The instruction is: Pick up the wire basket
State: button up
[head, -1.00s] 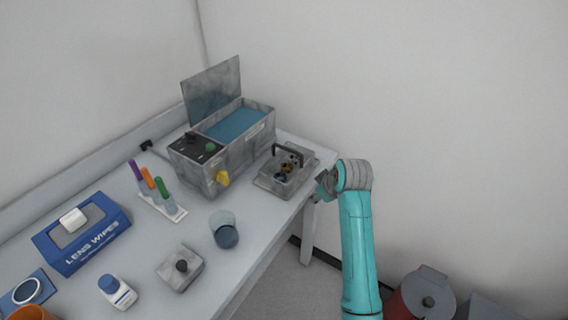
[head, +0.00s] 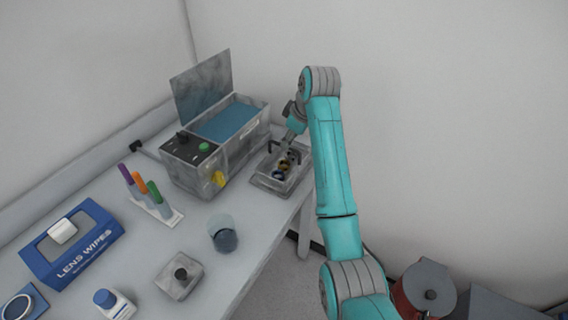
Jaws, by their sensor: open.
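The wire basket (head: 268,174) is a small grey tray-like container with a dark raised handle and several round parts inside. It sits near the right edge of the bench, right of the metal bath. My gripper (head: 278,143) is above the basket at its handle, reaching in from the back right. Its fingers are small and dark here, and they partly hide the handle. I cannot tell whether they touch it. The basket rests on the bench.
The metal bath (head: 190,181) with blue liquid and raised lid (head: 203,88) stands close left of the basket. A tube rack (head: 158,207), a glass beaker (head: 222,234), a lidded grey box (head: 180,277) and a lens wipes box (head: 72,243) are farther left and nearer.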

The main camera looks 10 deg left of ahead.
jog(key=shift+s+x, duration=0.15)
jog(key=shift+x, duration=1.3)
jog(key=shift+s+x, duration=0.1)
jog(key=shift+x, duration=1.35)
jog(key=shift+d+f, duration=0.1)
jog(key=shift+d, duration=0.1)
grip_shut()
